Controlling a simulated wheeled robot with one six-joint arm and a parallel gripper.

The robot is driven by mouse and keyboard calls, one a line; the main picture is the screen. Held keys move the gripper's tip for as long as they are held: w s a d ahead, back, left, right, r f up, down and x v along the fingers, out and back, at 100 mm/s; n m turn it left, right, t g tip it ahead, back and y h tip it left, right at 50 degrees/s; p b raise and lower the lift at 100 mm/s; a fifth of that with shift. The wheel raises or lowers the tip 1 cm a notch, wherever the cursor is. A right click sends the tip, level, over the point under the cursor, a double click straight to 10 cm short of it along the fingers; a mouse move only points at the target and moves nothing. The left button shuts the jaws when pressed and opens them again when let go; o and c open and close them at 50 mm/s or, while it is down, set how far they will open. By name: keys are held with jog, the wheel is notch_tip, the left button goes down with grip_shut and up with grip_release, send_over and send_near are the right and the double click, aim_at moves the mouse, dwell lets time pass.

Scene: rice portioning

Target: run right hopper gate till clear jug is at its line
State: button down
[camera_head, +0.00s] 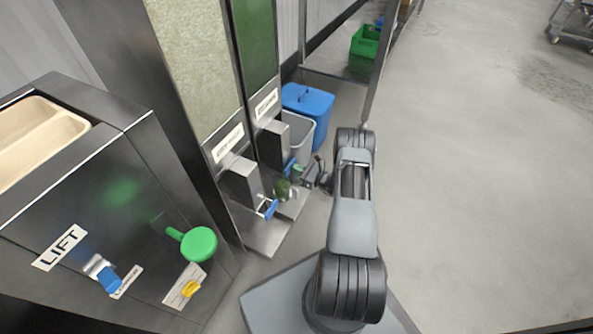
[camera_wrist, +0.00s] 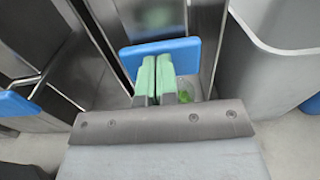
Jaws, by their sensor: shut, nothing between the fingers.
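The right hopper (camera_head: 257,45) shows green contents behind its window. Its gate has a blue handle (camera_head: 289,166), a broad blue paddle (camera_wrist: 130,58) in the wrist view. My gripper (camera_head: 300,171) is at this handle; its green fingers (camera_wrist: 155,82) are shut together, overlapping the paddle in the wrist view. I cannot tell whether they touch it. A small clear jug (camera_head: 283,189) with green in it appears to stand below the right spout. Its line cannot be made out. In the wrist view the fingers hide most of that area; only a bit of green shows.
The left hopper (camera_head: 195,60) holds pale grain and has its own blue handle (camera_head: 268,208). A grey bin (camera_head: 298,138) and a blue bin (camera_head: 310,100) stand close behind the right hopper. A LIFT panel with a green knob (camera_head: 199,244) is at left. Open floor lies right.

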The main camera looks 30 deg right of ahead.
jog(key=p+v, duration=0.2)
jog(key=v, duration=1.2)
dwell(0.6)
jog(key=a+r+n+g+y+p, duration=0.1)
jog(key=a+r+n+g+p, duration=0.35)
jog(key=r, duration=0.65)
jog(key=w+a+r+n+g+p, duration=0.1)
jog(key=a+r+n+g+p, duration=0.35)
jog(key=r, duration=0.65)
jog(key=a+r+n+g+y+p, duration=0.1)
jog(key=a+r+n+g+p, duration=0.4)
jog(key=r, duration=0.7)
jog(key=s+a+r+n+t+h+p, duration=0.1)
jog(key=s+a+r+n+h+p, duration=0.2)
jog(key=r, duration=0.8)
jog(key=s+a+r+n+h+p, duration=0.3)
jog(key=s+r+n+h+p, duration=0.2)
jog(key=r+p, duration=0.5)
jog(key=s+a+r+n+t+h+p, duration=0.1)
jog(key=s+a+r+n+h+p, duration=0.2)
jog(key=r, duration=0.9)
jog(key=s+n+h+p, duration=0.1)
jog(key=s+n+p, duration=0.2)
jog(key=n, duration=0.1)
jog(key=shift+s+a+r+t, duration=0.2)
jog(key=shift+s+r+t, duration=0.1)
jog(key=shift+r, duration=0.05)
